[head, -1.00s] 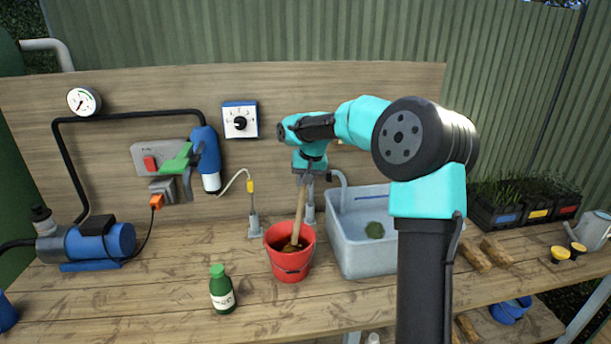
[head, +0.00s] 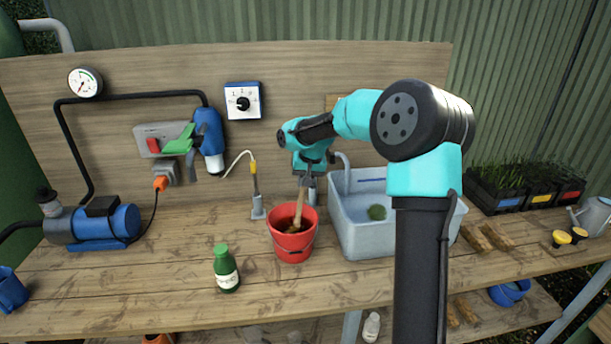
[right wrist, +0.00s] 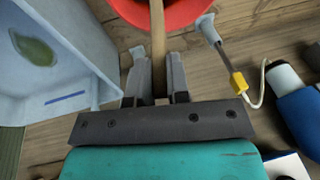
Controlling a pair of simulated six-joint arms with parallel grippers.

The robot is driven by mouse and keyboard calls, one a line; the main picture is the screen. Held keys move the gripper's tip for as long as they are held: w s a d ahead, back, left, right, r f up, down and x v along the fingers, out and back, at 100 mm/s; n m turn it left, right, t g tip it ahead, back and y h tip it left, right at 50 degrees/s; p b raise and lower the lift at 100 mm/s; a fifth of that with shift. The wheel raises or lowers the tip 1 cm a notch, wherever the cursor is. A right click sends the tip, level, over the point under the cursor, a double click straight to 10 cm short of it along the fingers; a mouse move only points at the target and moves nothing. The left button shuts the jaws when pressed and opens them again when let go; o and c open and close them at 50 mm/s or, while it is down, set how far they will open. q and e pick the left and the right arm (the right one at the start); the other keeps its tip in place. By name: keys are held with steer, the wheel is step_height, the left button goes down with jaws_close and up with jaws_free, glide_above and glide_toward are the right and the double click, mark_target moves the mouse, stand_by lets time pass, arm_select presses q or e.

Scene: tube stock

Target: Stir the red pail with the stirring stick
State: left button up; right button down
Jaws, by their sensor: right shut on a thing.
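The red pail (head: 293,246) stands on the wooden bench in the head view, with dark contents inside. The wooden stirring stick (head: 301,203) stands slightly tilted with its lower end in the pail. My right gripper (head: 304,181) is shut on the upper part of the stick, above and behind the pail. In the right wrist view the stick (right wrist: 158,45) runs between the fingers of the gripper (right wrist: 156,78) toward the red pail (right wrist: 180,12), which is cut off by the top edge. My left gripper is not in view.
A grey basin (head: 371,242) with a green thing in it stands close right of the pail. A green bottle (head: 226,270) stands to its front left. A probe with a yellow collar (head: 256,190) stands behind left. The bench front is mostly clear.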

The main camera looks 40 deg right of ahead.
mark_target(303, 187)
steer(key=shift+a+f, duration=0.2)
steer(key=shift+f, duration=0.65)
steer(key=shift+a+f, duration=0.15)
steer(key=shift+f, duration=0.65)
steer(key=shift+w, duration=0.1)
